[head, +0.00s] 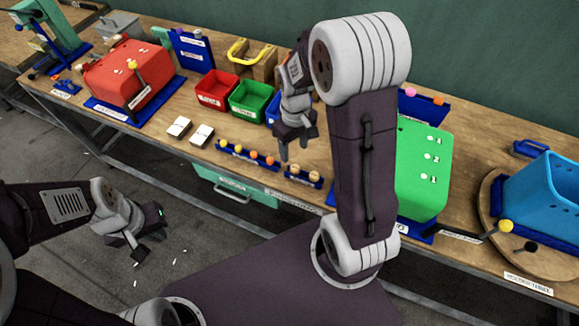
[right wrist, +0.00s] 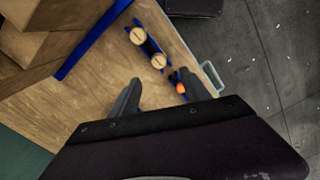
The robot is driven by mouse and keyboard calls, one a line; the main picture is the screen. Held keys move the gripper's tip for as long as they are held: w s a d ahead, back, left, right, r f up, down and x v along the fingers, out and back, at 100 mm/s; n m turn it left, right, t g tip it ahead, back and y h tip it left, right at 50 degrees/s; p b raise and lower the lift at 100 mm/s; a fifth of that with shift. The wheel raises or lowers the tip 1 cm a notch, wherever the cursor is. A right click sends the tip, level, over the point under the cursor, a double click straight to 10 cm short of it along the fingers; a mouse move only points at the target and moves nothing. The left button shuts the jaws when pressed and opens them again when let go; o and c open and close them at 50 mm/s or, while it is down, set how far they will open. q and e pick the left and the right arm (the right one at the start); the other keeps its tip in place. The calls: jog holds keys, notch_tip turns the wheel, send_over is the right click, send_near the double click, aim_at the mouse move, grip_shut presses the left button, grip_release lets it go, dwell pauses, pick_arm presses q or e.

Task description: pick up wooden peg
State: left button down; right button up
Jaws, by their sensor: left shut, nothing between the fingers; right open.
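Two pale wooden pegs stand in a small blue rack (head: 305,181) at the front edge of the bench; the left wooden peg (head: 295,169) and the right wooden peg (head: 314,176) show their round tops. In the right wrist view the wooden pegs (right wrist: 158,62) lie beyond my fingertips, apart from them. My right gripper (head: 294,152) is open and empty above the bench, just behind the pegs, pointing down. It also shows in the right wrist view (right wrist: 158,86). My left gripper (head: 138,248) is shut and empty, low over the floor at left.
A longer blue rack with yellow and orange pegs (head: 250,155) stands just left. A green press (head: 420,170) is right of my right arm; a red press (head: 130,75) is far left. Red (head: 215,90) and green (head: 248,100) bins stand behind.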

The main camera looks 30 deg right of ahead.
aim_at(295, 167)
notch_tip(295, 167, down, 9)
jog(key=shift+s+d+f, duration=0.1)
jog(key=shift+s+d, duration=0.05)
grip_shut()
dwell(0.5)
jog(key=shift+r, duration=0.2)
jog(key=shift+r, duration=0.3)
jog(key=r, duration=0.2)
jog(key=s+r, duration=0.1)
jog(key=shift+r, duration=0.4)
jog(key=s+a+r, duration=0.1)
jog(key=s+r, duration=0.5)
jog(key=s, duration=0.4)
jog(key=shift+s+r, duration=0.2)
jog(key=shift+s, duration=0.15)
